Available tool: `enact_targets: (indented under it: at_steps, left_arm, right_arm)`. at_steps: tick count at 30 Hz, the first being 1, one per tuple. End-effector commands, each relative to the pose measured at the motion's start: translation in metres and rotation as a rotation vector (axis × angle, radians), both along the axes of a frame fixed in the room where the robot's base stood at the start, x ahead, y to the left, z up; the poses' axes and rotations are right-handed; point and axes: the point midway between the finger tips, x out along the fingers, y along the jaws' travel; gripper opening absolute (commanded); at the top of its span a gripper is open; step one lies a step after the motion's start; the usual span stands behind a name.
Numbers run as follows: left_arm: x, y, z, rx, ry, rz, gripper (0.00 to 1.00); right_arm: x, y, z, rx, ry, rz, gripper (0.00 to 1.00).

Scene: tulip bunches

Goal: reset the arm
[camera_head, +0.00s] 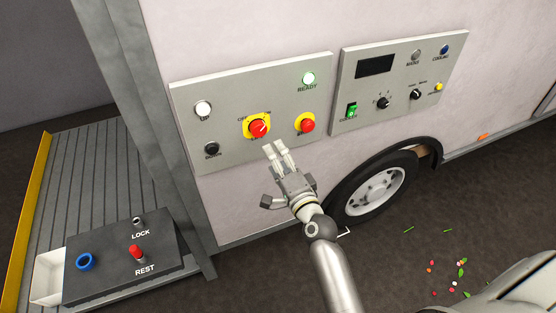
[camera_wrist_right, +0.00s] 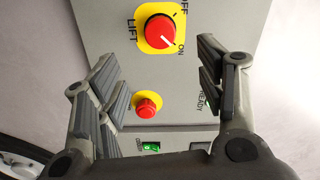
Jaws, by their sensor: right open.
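My right gripper (camera_head: 275,149) is open and empty in the head view, in front of the left control panel (camera_head: 225,157). It is just below the red LIFT knob (camera_head: 259,128) on its yellow plate. The right wrist view shows my right gripper (camera_wrist_right: 152,62) with its fingers spread apart. Between and beyond them are the LIFT knob (camera_wrist_right: 160,31), its white mark towards ON, and a red button (camera_wrist_right: 147,108). The fingers appear apart from both. My left gripper is not in view.
A second panel (camera_head: 398,112) has a green switch (camera_head: 351,110) and dials. A box marked LOCK and REST (camera_head: 110,258) is on the lower left. A wheel (camera_head: 376,190) and scattered petals (camera_head: 461,270) are to the right.

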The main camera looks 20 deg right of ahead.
Motion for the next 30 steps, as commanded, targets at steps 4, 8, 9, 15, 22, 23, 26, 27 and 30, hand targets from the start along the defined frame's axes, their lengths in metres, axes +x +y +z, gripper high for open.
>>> enact_targets:
  at_steps: [4,8,9,15,22,23,26,27,30]
  left_arm:
    - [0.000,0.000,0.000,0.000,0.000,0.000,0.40]
    - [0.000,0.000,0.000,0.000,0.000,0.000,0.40]
    - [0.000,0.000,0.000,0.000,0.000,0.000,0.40]
    - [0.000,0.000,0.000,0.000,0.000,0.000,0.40]
    - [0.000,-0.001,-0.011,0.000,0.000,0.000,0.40]
    - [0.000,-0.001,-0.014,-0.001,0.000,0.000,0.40]
    - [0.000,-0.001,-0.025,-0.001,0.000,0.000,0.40]
    - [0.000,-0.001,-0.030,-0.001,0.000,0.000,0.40]
    - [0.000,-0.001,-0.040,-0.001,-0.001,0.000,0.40]
  right_arm:
    - [-0.003,0.000,0.000,0.000,0.000,0.000,0.63]
    - [-0.002,0.000,0.000,0.000,0.000,0.000,0.63]
    - [-0.002,0.000,0.000,0.000,0.000,0.000,0.63]
    - [-0.002,0.000,0.000,0.000,0.000,0.000,0.63]
    - [-0.005,0.011,-0.061,-0.081,0.093,0.029,0.63]
    - [-0.007,0.014,-0.079,-0.107,0.123,0.040,0.63]
    - [-0.019,0.025,-0.152,-0.217,0.234,0.087,0.63]
    - [-0.027,0.030,-0.182,-0.264,0.282,0.112,0.63]
    - [-0.051,0.039,-0.255,-0.386,0.394,0.177,0.63]
